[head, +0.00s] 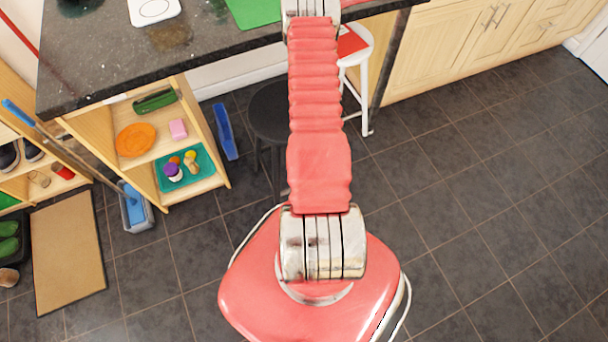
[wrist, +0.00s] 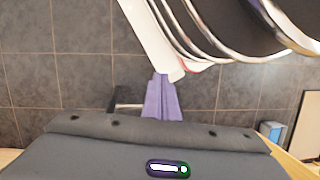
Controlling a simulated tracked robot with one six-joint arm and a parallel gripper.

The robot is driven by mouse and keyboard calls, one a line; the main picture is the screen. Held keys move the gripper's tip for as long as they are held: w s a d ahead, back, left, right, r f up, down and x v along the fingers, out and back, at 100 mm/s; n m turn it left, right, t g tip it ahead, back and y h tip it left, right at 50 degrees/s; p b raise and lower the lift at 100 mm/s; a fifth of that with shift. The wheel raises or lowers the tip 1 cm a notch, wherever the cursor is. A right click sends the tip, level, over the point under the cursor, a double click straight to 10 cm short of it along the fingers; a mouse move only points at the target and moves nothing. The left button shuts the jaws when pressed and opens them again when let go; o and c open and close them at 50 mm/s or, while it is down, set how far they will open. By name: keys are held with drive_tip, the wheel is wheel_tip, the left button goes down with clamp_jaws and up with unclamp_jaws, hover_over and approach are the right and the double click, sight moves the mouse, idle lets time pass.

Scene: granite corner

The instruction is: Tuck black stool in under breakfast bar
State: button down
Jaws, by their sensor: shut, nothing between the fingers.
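The black stool (head: 268,112) stands on the tiled floor in the head view, beside the wooden shelf end. Its round seat lies just outside the front edge of the breakfast bar (head: 85,75), a dark granite top. My red arm covers the right side of the stool and some of its legs. My gripper's end is out of the head view. In the wrist view my gripper (wrist: 162,97) is shut and empty, with floor behind it. Dark curved shapes with shiny rims (wrist: 245,30) fill the top right there; I cannot tell what they are.
A white stool with a red seat (head: 356,48) stands right of my arm. A blue object (head: 226,132) is on the floor left of the black stool. Open shelves (head: 205,137) and a bucket (head: 136,212) are left. Floor at right is clear.

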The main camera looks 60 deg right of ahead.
drive_tip(key=s+a+f+t+h, duration=0.1)
drive_tip(key=s+f, duration=0.1)
drive_tip(key=f, duration=0.6)
drive_tip(key=s+a+f+t, duration=0.1)
drive_tip(key=s+f, duration=0.1)
drive_tip(key=f, duration=0.6)
drive_tip(key=w+d+f+n+t+h, duration=0.1)
drive_tip(key=w+d+f+t+h, duration=0.1)
drive_tip(key=w+d, duration=0.4)
drive_tip(key=shift+t+h, duration=0.4)
drive_tip(key=shift+t, duration=0.1)
drive_tip(key=shift+f, duration=0.2)
drive_tip(key=w+d+f, duration=0.3)
drive_tip(key=w+f, duration=0.3)
drive_tip(key=f, duration=0.3)
drive_tip(key=shift+d+f, duration=0.15)
